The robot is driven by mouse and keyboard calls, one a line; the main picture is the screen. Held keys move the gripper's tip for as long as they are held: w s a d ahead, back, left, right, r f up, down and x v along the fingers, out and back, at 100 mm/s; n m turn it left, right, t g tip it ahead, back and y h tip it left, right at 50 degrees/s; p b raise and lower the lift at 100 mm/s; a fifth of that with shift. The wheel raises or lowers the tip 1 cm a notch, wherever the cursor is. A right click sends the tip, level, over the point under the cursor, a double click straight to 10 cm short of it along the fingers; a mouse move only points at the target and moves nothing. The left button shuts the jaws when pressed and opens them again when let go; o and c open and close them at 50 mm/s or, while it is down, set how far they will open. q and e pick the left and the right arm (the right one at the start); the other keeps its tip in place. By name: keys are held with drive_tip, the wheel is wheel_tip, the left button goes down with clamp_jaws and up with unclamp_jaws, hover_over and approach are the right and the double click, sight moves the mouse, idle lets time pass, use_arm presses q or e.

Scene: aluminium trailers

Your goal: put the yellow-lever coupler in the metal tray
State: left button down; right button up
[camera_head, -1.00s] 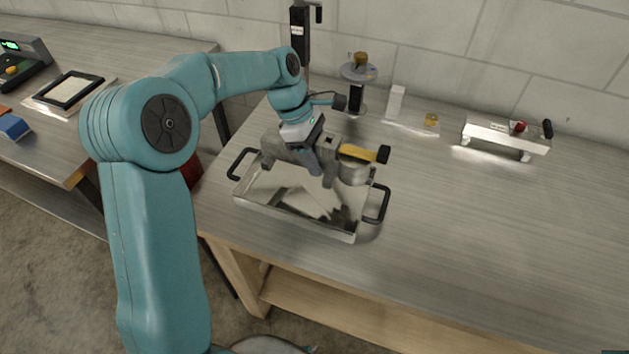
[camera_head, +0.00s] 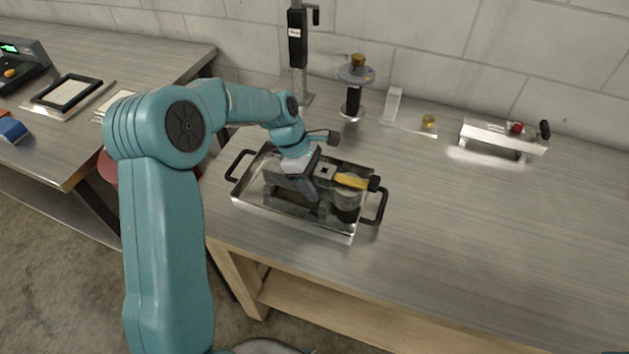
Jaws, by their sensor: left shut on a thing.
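The yellow-lever coupler (camera_head: 347,193) is a grey metal body with a yellow lever and a black end. It lies lengthwise within the walls of the metal tray (camera_head: 290,225), low down; I cannot tell whether it touches the tray floor. The tray is shallow and shiny, with a black handle at each end. My left gripper (camera_head: 308,190) is shut on the middle of the coupler from above and hides part of it. My right gripper is not in view.
A metal fixture with a red knob (camera_head: 503,137) is at the back right. The bench's right front is clear.

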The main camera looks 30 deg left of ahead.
use_arm(q)
drive_tip(key=shift+c, duration=2.2)
unclamp_jaws()
drive_tip(key=shift+f, duration=0.1)
drive_tip(key=v, duration=1.2)
drive_tip(key=shift+s+r, duration=0.1)
drive_tip(key=shift+r, duration=0.1)
drive_tip(key=shift+r+p, duration=0.1)
drive_tip(key=shift+p, duration=0.2)
